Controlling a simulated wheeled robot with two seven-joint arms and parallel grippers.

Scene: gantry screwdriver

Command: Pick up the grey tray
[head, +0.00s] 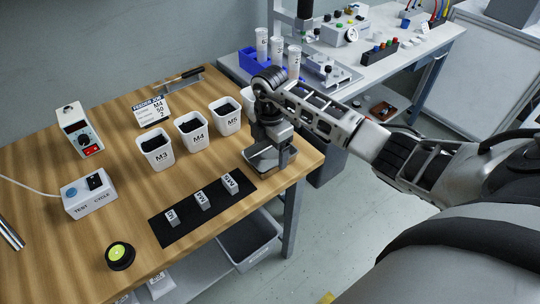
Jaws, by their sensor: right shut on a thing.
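The small grey tray (258,162) is at the right end of the wooden workbench, to the right of the black mat. My right gripper (270,145) comes in from the right, points down and is shut on the tray. The wrist hides part of the tray, and I cannot tell whether the tray touches the bench. My left gripper is not in view.
White bins marked M3 (157,158), M4 (191,140) and M5 (225,122) stand left of the gripper. A black mat (185,222) holds three small labelled blocks. A second bench (420,30) with blue bins stands behind. Grey floor is free at the right.

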